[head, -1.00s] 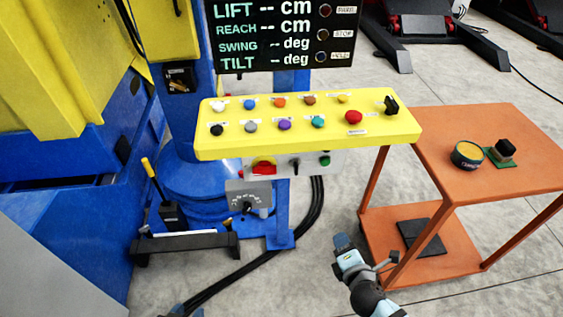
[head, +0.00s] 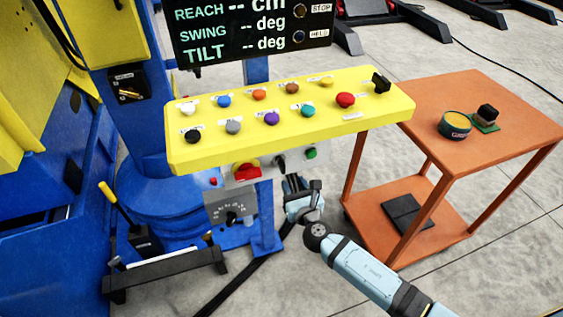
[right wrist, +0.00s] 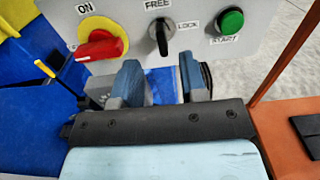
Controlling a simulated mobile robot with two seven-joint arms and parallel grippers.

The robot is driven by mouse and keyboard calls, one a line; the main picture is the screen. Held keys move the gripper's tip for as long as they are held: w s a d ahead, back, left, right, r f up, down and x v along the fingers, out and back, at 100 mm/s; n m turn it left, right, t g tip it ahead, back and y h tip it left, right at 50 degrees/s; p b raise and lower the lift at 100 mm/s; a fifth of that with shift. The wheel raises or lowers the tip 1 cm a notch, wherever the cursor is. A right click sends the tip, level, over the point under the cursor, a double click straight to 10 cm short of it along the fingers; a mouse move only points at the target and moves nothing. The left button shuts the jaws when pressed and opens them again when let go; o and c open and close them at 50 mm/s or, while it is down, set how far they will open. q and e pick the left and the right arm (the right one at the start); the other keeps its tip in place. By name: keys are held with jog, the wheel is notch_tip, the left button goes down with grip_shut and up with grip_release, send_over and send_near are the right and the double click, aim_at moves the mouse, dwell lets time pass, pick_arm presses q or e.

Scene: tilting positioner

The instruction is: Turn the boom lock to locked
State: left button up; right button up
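The boom lock appears to be the small black knob (right wrist: 161,36) between the FREE and LOCK labels on a grey panel. Its handle stands about upright, towards FREE. In the head view the knob (head: 280,163) shows just under the yellow console. My right gripper (right wrist: 159,82) is open, its two blue-grey fingers spread below the knob with nothing between them. In the head view my right gripper (head: 294,186) is below the panel, close to the knob. Whether it touches anything there is not clear. My left gripper is out of view.
A red switch on a yellow disc (right wrist: 98,45) and a green START button (right wrist: 227,20) flank the knob. The yellow console (head: 385,112) with coloured buttons overhangs the panel. An orange cart (head: 480,110) stands to the right. A grey dial plate (head: 231,207) hangs below left.

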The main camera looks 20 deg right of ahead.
aim_at(284, 166)
jog(key=w, duration=0.9)
jog(key=shift+w+a+b, duration=0.2)
jog(key=shift+w+b, duration=0.05)
jog(key=shift+b, duration=0.05)
grip_shut()
